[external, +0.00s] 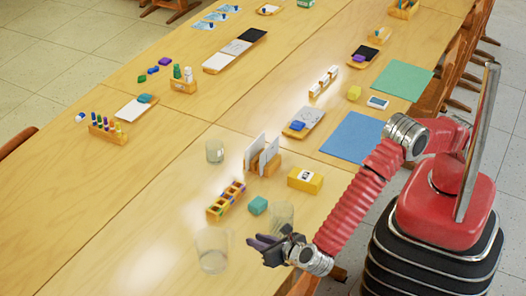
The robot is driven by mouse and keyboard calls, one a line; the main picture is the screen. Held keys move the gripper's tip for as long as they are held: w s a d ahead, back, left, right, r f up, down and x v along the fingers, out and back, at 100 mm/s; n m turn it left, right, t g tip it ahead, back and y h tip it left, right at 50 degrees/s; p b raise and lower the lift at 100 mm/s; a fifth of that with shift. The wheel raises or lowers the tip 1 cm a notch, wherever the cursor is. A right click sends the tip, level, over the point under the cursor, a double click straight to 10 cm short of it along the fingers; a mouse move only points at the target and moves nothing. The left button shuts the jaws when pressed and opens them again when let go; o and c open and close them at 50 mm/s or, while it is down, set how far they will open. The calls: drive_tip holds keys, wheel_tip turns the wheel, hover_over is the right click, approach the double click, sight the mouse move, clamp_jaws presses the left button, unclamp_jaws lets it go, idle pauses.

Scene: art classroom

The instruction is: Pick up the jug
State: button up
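A clear, wide glass vessel (212,252), which looks like the jug, stands upright on the wooden table near the front edge. I cannot make out a handle or spout. My gripper (258,245) is low over the table to its right, fingers pointing left toward it. A gap shows between the fingertips and the vessel. The dark fingers are too small and overlapped to show whether they are open. A second clear glass vessel (281,216) stands just behind my gripper, partly hidden by it. A smaller glass (214,152) stands farther back.
A teal block (258,205), a wooden tray of coloured items (227,202), a yellow box (305,180) and a wooden holder with white cards (265,165) are close behind my gripper. A blue sheet (352,138) lies farther back. The table left of the wide vessel is clear.

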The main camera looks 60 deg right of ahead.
sight(233, 246)
drive_tip(key=shift+s+a+f+n+t, duration=0.2)
drive_tip(key=shift+s+a+f+n, duration=0.1)
drive_tip(key=shift+s+a+f, duration=0.25)
drive_tip(key=shift+s+a+f+n+t, duration=0.2)
drive_tip(key=shift+s+a+f+n, duration=0.15)
drive_tip(key=shift+a, duration=0.3)
drive_tip(key=shift+x, duration=4.3)
drive_tip(key=shift+a, duration=0.1)
drive_tip(key=shift+x, duration=2.6)
clamp_jaws()
